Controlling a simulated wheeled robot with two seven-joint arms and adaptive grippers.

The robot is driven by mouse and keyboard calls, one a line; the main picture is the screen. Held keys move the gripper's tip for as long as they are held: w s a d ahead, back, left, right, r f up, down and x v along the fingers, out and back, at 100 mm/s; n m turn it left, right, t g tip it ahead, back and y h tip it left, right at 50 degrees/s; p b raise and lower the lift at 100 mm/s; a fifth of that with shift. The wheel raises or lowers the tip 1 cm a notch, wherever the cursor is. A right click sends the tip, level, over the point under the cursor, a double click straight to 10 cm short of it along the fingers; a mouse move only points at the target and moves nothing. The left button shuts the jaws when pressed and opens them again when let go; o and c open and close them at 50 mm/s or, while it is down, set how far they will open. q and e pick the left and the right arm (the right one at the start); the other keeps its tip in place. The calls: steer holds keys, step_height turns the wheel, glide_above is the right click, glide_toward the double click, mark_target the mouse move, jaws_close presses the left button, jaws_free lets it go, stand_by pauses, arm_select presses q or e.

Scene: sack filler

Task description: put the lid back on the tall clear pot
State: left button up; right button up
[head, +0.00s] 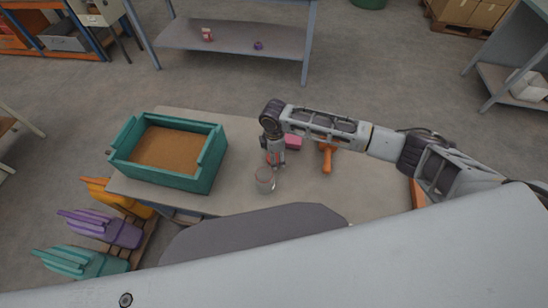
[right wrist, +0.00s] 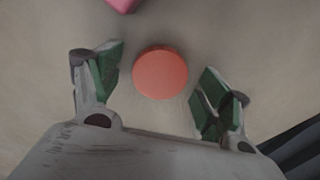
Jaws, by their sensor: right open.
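The clear pot (head: 265,181) stands on the table, just in front of my right gripper (head: 276,162) in the head view. The pot does not show as a separate shape in the right wrist view. A round orange-red lid (right wrist: 160,72) lies flat between and below the open fingers of my right gripper (right wrist: 160,88) in the right wrist view. The fingers are apart from it on both sides. In the head view the gripper largely hides the lid; only a reddish patch shows there. My left gripper is not in view.
A teal tub (head: 203,184) of sandy material stands at the table's left. A pink block (head: 293,143) and an orange tool (head: 327,156) lie right of the gripper. The table's right part is mostly clear.

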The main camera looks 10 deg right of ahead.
stand_by(0.4)
steer(key=c, duration=0.8)
steer(key=shift+r, duration=0.1)
steer(key=shift+r, duration=4.9)
